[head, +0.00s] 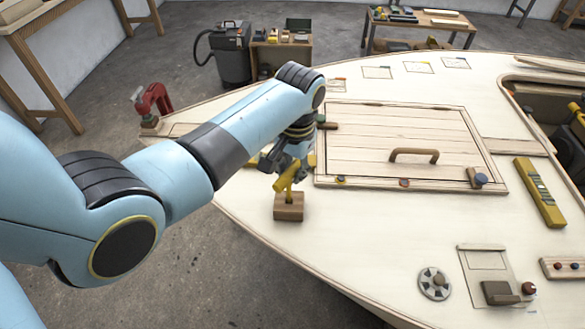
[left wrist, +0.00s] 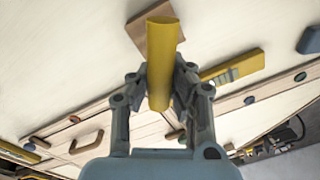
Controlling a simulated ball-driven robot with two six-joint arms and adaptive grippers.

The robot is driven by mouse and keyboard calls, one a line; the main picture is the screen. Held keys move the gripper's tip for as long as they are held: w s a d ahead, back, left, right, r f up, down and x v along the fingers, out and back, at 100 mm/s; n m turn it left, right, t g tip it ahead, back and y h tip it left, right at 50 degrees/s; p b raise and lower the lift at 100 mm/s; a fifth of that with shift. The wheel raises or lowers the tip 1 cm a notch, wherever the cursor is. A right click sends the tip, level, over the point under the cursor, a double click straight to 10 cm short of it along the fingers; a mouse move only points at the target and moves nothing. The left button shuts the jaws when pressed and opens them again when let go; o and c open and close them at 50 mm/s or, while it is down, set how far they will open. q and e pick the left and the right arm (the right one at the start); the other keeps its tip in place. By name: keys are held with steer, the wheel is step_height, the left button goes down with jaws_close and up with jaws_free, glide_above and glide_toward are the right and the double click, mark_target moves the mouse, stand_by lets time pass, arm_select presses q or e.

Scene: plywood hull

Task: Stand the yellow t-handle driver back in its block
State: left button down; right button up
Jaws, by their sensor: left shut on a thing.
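The yellow t-handle driver (head: 287,182) is held in my left gripper (head: 291,176). Its jaws are shut on the yellow handle, which also shows between the fingers in the left wrist view (left wrist: 162,60). The brown wooden block (head: 288,209) stands on the pale deck near its edge, right below the driver. In the left wrist view the block (left wrist: 148,25) shows partly behind the handle. The driver's lower end meets the block's top in the head view; I cannot tell whether it is in the hole. My right gripper is out of view.
A planked hatch (head: 395,150) with a brown handle (head: 414,154) lies right of the gripper. A red clamp (head: 151,103) sits at the deck's far left. A yellow level (head: 539,191) lies at the right.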

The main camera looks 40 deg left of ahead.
arm_select(q)
steer(key=shift+f+b, duration=0.55)
steer(key=shift+f, duration=0.3)
steer(key=c, duration=1.2)
jaws_free()
steer(key=shift+r, duration=0.15)
steer(key=r, duration=1.1)
steer(key=shift+d+r, duration=0.35)
